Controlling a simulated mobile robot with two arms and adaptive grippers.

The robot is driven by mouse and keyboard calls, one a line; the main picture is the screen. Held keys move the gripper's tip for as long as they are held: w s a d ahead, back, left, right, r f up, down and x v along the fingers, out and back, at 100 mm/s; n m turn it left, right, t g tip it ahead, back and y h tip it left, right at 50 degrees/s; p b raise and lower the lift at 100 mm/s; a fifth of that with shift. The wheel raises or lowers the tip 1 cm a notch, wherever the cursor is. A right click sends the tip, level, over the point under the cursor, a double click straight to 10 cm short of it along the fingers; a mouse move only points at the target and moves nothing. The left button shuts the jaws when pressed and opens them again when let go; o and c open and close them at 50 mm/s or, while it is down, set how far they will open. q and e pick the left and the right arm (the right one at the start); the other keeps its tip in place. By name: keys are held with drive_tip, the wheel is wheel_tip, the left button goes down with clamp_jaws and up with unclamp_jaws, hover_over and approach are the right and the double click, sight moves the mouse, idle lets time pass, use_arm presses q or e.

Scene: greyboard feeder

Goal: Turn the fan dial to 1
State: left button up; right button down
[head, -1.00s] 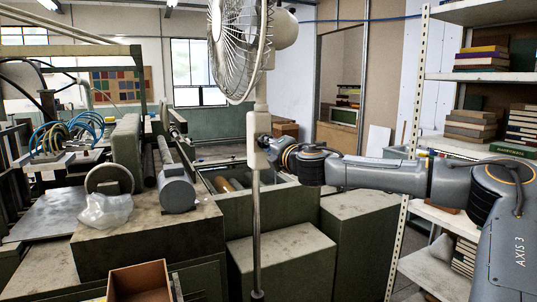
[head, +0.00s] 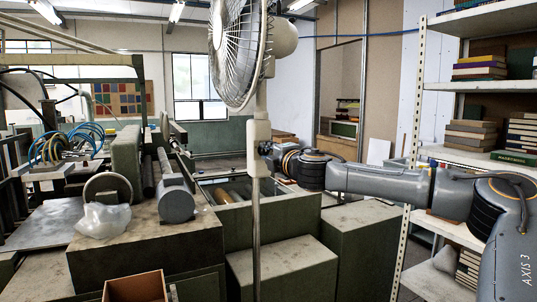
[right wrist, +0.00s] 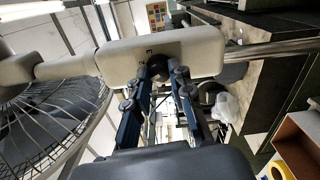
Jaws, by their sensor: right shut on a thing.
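The standing fan (head: 238,48) has a white wire cage on a pole, and its cage also shows at the left of the right wrist view (right wrist: 50,115). Its cream control box (head: 258,146) sits on the pole below the cage. In the right wrist view, the dark round dial (right wrist: 158,68) is on the face of this box (right wrist: 120,60). My right gripper (right wrist: 160,72) is shut on the dial, with a finger on each side. In the head view, my right gripper (head: 268,149) reaches the box from the right. My left gripper is not in view.
A shelf rack (head: 413,140) with books stands at the right. Green blocks (head: 282,262) stand behind the fan pole. A bench (head: 150,235) with a plastic bag (head: 103,220) and a grey motor (head: 176,202) is at the left. An open cardboard box (head: 136,288) is at the front.

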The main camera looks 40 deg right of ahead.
drive_tip(key=c, duration=1.2)
unclamp_jaws()
drive_tip(key=shift+o, duration=0.2)
drive_tip(key=v, duration=1.2)
